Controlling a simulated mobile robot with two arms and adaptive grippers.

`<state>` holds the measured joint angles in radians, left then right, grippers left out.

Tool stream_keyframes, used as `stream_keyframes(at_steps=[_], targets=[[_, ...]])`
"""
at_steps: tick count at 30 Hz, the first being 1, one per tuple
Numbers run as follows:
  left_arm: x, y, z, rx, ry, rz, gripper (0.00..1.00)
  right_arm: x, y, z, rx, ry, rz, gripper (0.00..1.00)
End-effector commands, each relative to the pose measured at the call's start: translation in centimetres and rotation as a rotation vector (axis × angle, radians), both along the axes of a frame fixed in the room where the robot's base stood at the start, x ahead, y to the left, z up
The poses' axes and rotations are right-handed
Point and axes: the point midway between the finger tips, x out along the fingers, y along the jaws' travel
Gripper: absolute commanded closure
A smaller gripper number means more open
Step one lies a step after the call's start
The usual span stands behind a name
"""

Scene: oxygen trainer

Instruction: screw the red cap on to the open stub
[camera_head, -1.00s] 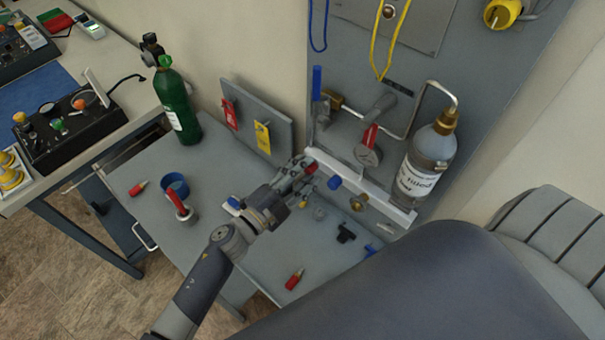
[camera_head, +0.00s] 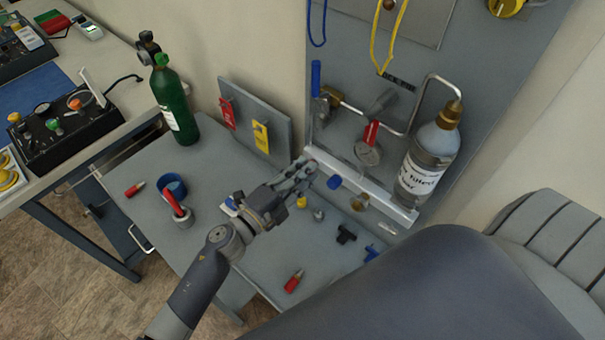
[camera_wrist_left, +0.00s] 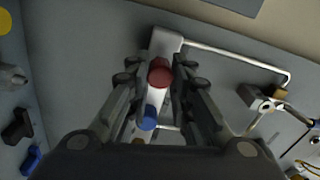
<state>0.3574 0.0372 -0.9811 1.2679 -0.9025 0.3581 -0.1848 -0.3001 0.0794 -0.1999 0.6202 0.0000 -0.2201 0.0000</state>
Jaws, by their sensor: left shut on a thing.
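My left gripper (camera_head: 306,170) reaches to the left end of the white manifold bar (camera_head: 385,200) at the foot of the wall panel. In the left wrist view its fingers (camera_wrist_left: 160,78) are shut on the red cap (camera_wrist_left: 159,72), which lies in front of the bar's end. The fingers hide the cap in the head view. The open stub is not visible behind the cap, so I cannot tell whether they touch. A blue cap (camera_head: 334,182) sits on the bar beside the gripper, also in the wrist view (camera_wrist_left: 147,118). My right gripper is not in view.
A brass fitting (camera_head: 359,203) is further right on the bar. A labelled bottle (camera_head: 428,165) hangs at right; a green cylinder (camera_head: 174,105) stands left.

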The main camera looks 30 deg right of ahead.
Motion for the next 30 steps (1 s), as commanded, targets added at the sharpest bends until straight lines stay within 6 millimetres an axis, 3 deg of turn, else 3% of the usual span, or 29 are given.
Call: stream_keyframes(at_steps=[4, 11, 20, 27, 30], targets=[[0.0, 0.0, -0.2, 0.009, -0.027, 0.0, 1.0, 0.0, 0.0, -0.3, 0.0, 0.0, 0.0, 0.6], [0.0, 0.0, -0.2, 0.093, -0.27, -0.001, 1.0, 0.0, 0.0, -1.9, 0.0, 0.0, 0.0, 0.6], [0.0, 0.0, -0.1, 0.103, -0.297, 0.0, 1.0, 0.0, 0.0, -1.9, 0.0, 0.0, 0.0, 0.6], [0.0, -0.1, -0.2, 0.191, -0.552, -0.001, 1.0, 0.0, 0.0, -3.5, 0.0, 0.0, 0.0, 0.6], [0.0, -0.1, 0.0, 0.197, -0.568, -0.001, 1.0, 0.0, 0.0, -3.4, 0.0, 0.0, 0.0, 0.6]])
